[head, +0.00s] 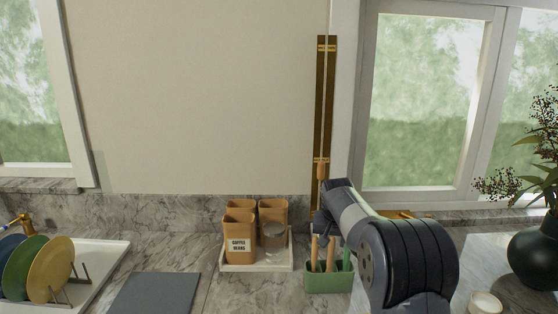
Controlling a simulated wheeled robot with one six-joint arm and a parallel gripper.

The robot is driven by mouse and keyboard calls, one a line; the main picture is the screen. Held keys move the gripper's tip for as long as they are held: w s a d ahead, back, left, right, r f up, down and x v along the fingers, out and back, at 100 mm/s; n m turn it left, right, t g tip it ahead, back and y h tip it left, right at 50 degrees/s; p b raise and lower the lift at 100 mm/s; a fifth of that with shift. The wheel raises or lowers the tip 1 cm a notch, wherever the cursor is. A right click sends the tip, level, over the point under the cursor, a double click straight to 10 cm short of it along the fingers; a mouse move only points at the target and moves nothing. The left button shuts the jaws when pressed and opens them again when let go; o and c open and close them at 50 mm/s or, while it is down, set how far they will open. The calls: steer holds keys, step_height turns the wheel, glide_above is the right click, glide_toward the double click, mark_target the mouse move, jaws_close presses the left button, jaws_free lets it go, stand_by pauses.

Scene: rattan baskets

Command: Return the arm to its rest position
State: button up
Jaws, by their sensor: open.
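My arm (400,250) rises at the lower right of the head view, its large dark joint near the camera and a grey link leaning up and left. At its far end, the small dark part of my gripper (320,223) shows just above the green utensil holder (328,280). My gripper is open, and nothing is seen held in it. Its fingers are small and partly hidden by the arm, so I cannot tell whether they touch anything.
Orange canisters and a glass jar stand on a white tray (256,267) left of the holder. A dish rack (95,275) with plates is at far left, beside a grey board (153,293). A dark vase (533,255) and a small white cup (485,303) are at right.

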steer(key=shift+r, duration=0.65)
steer(key=shift+s, duration=0.1)
steer(key=shift+f, duration=0.1)
